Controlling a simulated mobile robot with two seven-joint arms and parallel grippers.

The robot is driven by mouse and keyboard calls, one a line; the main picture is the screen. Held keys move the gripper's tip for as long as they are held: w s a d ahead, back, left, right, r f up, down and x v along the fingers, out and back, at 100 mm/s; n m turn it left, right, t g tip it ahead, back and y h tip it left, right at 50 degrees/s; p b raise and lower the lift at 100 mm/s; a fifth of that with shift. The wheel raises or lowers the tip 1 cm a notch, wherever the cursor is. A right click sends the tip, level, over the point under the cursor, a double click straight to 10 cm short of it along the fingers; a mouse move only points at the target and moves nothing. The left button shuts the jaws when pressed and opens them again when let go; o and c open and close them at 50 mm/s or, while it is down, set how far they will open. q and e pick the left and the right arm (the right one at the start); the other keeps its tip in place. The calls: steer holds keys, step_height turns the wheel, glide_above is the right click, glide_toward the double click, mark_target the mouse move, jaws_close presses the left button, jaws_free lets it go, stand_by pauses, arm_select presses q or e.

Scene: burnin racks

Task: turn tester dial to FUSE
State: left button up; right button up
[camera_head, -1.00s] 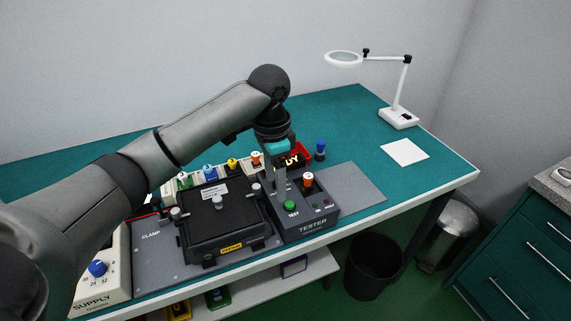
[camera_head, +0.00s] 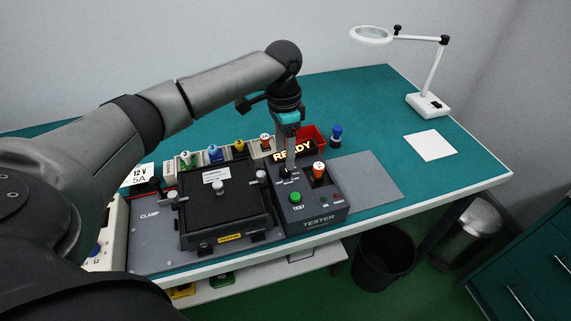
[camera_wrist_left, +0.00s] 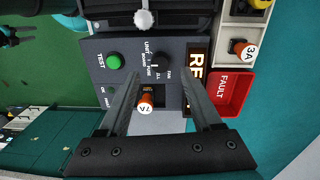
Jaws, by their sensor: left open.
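The dark grey tester (camera_head: 320,213) stands at the front of the bench, with a green TEST button (camera_head: 296,197) and a lit READY display (camera_head: 292,151). In the left wrist view its black dial (camera_wrist_left: 160,61) sits among small printed labels, including FUSE; I cannot tell surely which one it points to. An orange fuse marked 7A (camera_wrist_left: 145,102) stands upright in the tester beside the dial. My left gripper (camera_head: 287,165) is open above the tester. In the wrist view its fingers (camera_wrist_left: 158,90) straddle the fuse and dial area, apparently holding nothing.
A black clamp fixture (camera_head: 222,202) stands left of the tester. Behind are a row of coloured fuses (camera_head: 213,153), a red FAULT bin (camera_head: 312,134) and a blue-topped piece (camera_head: 336,135). A grey mat (camera_head: 370,178) right of the tester is clear.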

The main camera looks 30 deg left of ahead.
mark_target(285, 171)
arm_select(q)
steer(key=shift+d+f, duration=0.1)
steer(key=shift+f, duration=2.05)
steer(key=shift+c, duration=0.2)
jaws_close()
